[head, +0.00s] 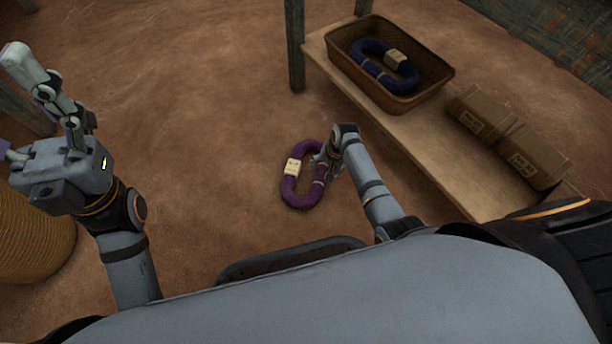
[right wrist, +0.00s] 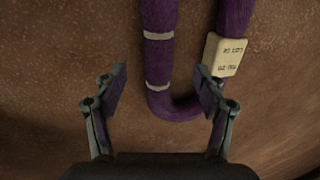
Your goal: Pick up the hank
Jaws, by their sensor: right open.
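A purple hank (head: 303,188) lies as an oval loop on the brown earth floor, with a cream label on its left side and pale ties. My right gripper (head: 322,166) is over or beside the right side of the hank. In the right wrist view the gripper (right wrist: 157,95) is open, its two fingers on either side of the hank's curved end (right wrist: 175,105); I cannot tell whether they touch it. The labelled strand runs close to the right finger. My left gripper (head: 38,105) is raised at the far left, away from the hank; its fingertips are partly unclear.
A low wooden bench (head: 415,150) stands at the right, with a wicker tray (head: 440,88) holding a dark blue hank (head: 372,62). Two brown boxes (head: 485,112) sit on the bench. A round woven basket (head: 35,240) is at the left. The floor between is clear.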

